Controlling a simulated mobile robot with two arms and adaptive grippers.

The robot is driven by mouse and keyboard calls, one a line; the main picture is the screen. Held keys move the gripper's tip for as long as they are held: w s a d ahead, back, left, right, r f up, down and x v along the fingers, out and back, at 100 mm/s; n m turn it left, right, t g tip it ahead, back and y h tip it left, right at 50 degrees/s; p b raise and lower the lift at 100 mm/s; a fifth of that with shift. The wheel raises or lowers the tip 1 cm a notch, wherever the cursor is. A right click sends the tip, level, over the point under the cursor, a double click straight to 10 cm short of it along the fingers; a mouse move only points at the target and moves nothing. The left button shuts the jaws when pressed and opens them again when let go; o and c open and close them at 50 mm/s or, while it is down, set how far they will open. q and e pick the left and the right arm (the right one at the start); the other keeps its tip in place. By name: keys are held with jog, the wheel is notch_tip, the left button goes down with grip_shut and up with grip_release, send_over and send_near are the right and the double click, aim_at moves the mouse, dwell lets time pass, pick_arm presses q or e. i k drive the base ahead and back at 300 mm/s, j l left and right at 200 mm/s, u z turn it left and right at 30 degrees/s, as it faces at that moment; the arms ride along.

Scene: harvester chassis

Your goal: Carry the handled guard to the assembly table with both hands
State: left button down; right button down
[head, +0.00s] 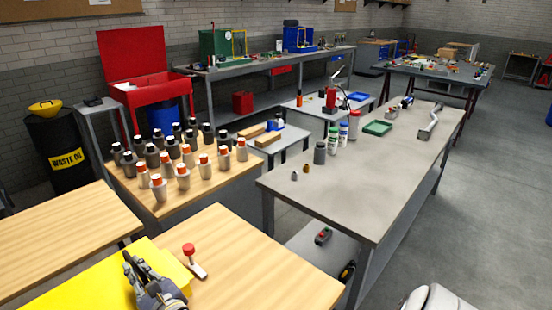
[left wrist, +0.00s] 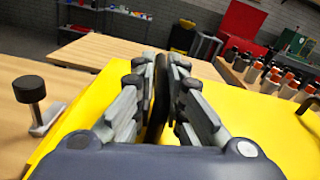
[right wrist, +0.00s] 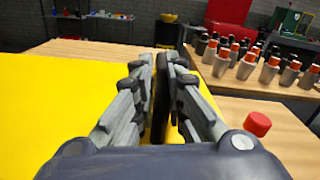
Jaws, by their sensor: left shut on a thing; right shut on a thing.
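The handled guard is a broad flat yellow panel (head: 85,287) at the lower left of the head view. It also fills much of the left wrist view (left wrist: 285,125) and the right wrist view (right wrist: 60,100). My right gripper (head: 132,262) is at the panel's right side, its fingers shut on a dark upright handle (right wrist: 160,95). My left gripper (left wrist: 160,62) shows only in its own wrist view, shut on a similar dark handle (left wrist: 158,100). Which table is the assembly table I cannot tell. Any gap between panel and tabletop is hidden.
A red-knobbed clamp (head: 194,261) stands beside the panel on a wooden tabletop (head: 250,275). A black-knobbed one (left wrist: 33,100) is on the left. Another wooden table (head: 65,232) lies ahead left. Several bottles crowd a table (head: 240,180) beyond. A grey bench (head: 370,180) stands right; floor is clear past it.

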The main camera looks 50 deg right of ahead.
aim_at(381, 168)
jog(key=k, duration=0.4)
jog(key=k+u, duration=0.25)
jog(key=u, duration=2.05)
jog(key=k+l+u, duration=0.1)
jog(key=k+u, duration=0.15)
jog(key=u, duration=0.2)
jog(key=k+u, duration=0.3)
jog(key=k, duration=2.1)
jog(key=j, duration=0.05)
